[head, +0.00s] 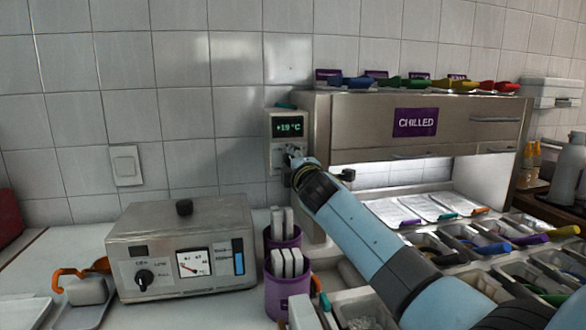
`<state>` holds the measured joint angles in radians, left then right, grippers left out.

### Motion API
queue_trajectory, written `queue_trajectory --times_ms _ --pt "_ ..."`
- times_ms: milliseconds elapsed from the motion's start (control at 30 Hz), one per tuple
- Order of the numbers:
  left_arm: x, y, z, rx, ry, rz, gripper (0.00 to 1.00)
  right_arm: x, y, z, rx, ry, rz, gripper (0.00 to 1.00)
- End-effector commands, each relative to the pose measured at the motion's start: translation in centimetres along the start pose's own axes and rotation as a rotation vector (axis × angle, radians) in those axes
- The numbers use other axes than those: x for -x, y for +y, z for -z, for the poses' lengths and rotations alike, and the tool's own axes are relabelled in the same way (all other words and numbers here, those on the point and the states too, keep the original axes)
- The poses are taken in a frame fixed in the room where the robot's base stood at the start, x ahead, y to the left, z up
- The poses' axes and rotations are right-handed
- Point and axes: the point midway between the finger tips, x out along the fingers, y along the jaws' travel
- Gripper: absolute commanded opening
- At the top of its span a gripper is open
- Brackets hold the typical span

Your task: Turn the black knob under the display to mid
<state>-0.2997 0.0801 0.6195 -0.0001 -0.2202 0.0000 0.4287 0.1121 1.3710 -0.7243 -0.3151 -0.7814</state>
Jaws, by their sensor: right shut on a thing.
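A small grey control box (273,158) is on the tiled wall at the left end of the chilled cabinet. Its green display (289,126) reads about +19 °C. My right gripper (291,156) reaches in from the lower right and is shut just under this display. It is closed on the black knob there, which is mostly hidden behind the fingers, so its pointer setting cannot be read. My left gripper is not in view.
A metal box with a gauge (193,262) and its own black dial (144,278) stands on the counter at left. Purple cups (287,297) with white items stand below the gripper. The steel cabinet marked CHILLED (415,122) and several topping bins are at right.

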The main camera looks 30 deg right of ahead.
Motion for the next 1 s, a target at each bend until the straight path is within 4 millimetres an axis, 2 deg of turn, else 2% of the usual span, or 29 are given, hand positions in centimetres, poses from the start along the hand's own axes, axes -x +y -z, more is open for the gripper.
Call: queue_trajectory --times_ms 33,500,1000 --pt "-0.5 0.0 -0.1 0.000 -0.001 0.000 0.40 0.0 -0.5 0.0 -0.044 -0.001 0.004 0.00" --pt "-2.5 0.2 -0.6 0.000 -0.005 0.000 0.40 0.0 -0.4 0.0 -0.409 -0.001 0.003 0.00" --pt "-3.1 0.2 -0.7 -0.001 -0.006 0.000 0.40 0.0 -0.3 0.0 -0.538 -0.002 0.005 0.00"
